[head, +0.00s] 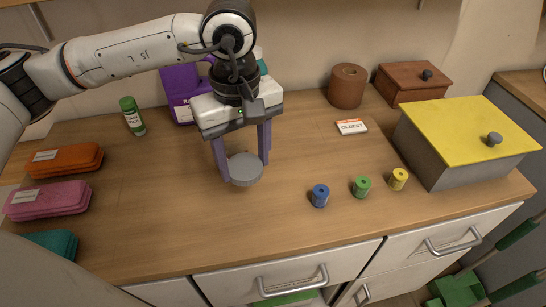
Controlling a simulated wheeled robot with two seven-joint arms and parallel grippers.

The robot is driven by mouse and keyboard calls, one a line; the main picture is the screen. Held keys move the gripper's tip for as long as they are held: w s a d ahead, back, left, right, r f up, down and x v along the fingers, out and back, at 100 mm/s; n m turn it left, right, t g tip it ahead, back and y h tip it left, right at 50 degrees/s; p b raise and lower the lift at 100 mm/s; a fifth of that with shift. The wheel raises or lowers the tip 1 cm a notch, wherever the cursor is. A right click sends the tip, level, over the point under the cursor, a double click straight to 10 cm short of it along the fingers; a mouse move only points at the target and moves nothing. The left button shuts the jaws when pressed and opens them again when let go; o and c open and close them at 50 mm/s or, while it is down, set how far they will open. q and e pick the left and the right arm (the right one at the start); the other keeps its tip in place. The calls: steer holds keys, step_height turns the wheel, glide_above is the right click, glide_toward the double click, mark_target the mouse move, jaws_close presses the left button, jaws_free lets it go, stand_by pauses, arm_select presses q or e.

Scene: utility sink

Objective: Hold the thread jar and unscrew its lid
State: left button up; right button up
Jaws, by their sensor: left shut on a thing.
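A round, grey-lidded object, which looks like the thread jar (245,170), stands on the wooden counter near its middle. I see mainly its flat grey top and a little of its side, so its body is mostly hidden. My left gripper (243,168) points down from above, with its purple fingers on either side of the grey top, shut on it. I cannot tell whether the fingers grip only the lid or the jar as well. The lid looks level. My right gripper is not in view.
Blue (320,196), green (361,187) and yellow (398,179) spools stand right of the jar. A grey box with a yellow lid (470,130) is at right. Orange (65,160) and pink (47,200) cases lie left. A green-capped bottle (132,116) stands behind. The counter front is clear.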

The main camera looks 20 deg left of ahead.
arm_select(q)
steer(key=w+n+b, duration=0.3)
steer(key=w+n, duration=0.1)
steer(key=n, duration=0.7)
steer(key=n+b, duration=0.4)
steer(key=n, duration=1.6)
glide_toward(273, 173)
step_height(273, 173, down, 6)
steer(key=shift+w, duration=0.1)
steer(key=shift+f, duration=0.2)
steer(key=o, duration=0.9)
